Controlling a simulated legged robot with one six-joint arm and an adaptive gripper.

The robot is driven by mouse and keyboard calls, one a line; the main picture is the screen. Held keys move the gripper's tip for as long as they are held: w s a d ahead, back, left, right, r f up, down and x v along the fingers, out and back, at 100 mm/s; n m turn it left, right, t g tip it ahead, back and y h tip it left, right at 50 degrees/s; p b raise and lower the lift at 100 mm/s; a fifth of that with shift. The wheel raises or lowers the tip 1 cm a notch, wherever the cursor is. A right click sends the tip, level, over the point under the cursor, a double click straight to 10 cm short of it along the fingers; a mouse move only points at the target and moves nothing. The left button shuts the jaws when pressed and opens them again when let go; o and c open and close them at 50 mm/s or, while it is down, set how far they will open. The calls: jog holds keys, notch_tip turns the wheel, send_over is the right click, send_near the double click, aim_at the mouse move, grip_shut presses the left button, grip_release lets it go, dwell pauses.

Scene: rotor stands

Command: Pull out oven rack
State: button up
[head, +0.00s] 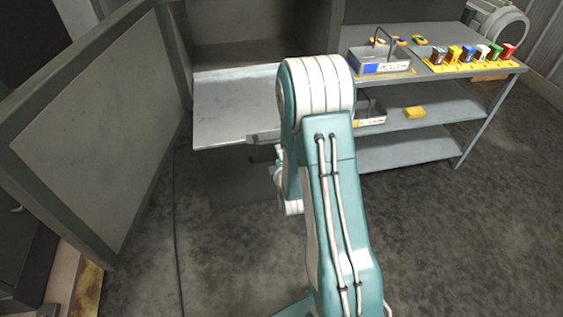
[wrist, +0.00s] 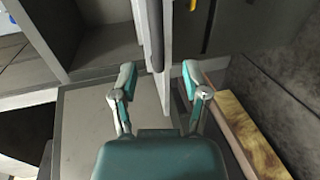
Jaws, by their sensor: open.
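In the head view, the oven rack (head: 232,105) is a flat light-grey sheet jutting out of the grey oven opening. A grey bar-like handle (head: 263,138) shows at its front edge, partly hidden by my arm. My gripper is mostly hidden behind my arm in that view. In the wrist view, my gripper (wrist: 158,72) is open, one finger on each side. A dark bar (wrist: 154,35), which looks like the rack handle, and a pale edge beside it reach down between the fingertips. I cannot tell whether either finger touches them.
The oven door (head: 100,135) stands wide open at the left. A shelf unit (head: 415,98) at the right holds grey boxes and coloured items. A cable (head: 176,220) lies on the floor. The floor (head: 450,240) at right is clear.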

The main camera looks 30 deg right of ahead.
jog(key=v, duration=0.3)
jog(key=shift+s, duration=0.4)
jog(key=shift+r, duration=0.1)
jog(key=s+a+r+m+g+y, duration=0.1)
jog(key=s+a+r+m+g, duration=0.1)
jog(key=a+r+m, duration=0.35)
jog(key=s+a+r+m+g+y, duration=0.1)
jog(key=a+r+m+g+y, duration=0.1)
jog(key=r, duration=0.6)
jog(key=s+a+r+m+g, duration=0.2)
jog(key=s+a+r+m, duration=0.1)
jog(key=s, duration=0.7)
jog(key=s+a+r+m+g+y, duration=0.1)
jog(key=s+a+r+m+g, duration=0.2)
jog(key=s+r, duration=0.3)
jog(key=s+m, duration=0.1)
jog(key=s, duration=0.3)
jog(key=shift+a+r, duration=0.15)
jog(key=shift+r, duration=0.1)
